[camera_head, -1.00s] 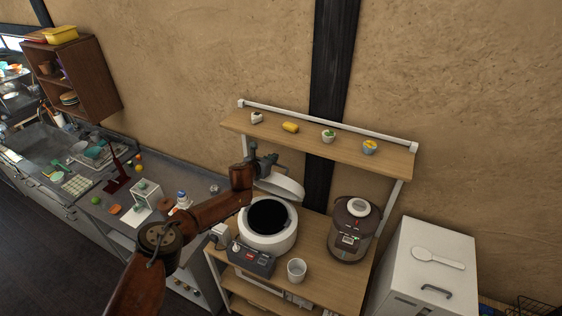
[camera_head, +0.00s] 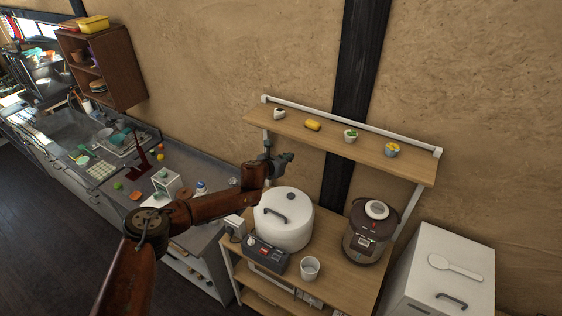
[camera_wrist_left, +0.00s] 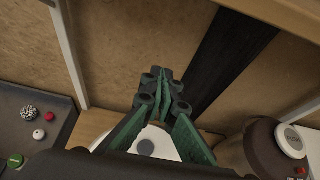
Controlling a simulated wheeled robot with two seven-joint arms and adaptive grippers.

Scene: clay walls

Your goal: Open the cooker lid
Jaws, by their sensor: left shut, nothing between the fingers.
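The white cooker (camera_head: 282,232) stands on the wooden shelf unit with its lid (camera_head: 299,206) down on top. The lid has a dark handle at the front and a round dark knob near the back. My left gripper (camera_head: 289,158) is shut and empty, above and behind the cooker's lid, apart from it. In the left wrist view the shut green fingers (camera_wrist_left: 162,74) point towards the wall, and part of the white lid (camera_wrist_left: 172,146) shows below them. My right gripper is in neither view.
A brown water boiler (camera_head: 360,246) stands right of the cooker. A white cup (camera_head: 310,268) and a dark control box (camera_head: 267,254) are in front. An upper shelf (camera_head: 340,150) with small items hangs close behind my gripper. A white cabinet (camera_head: 440,260) stands at right.

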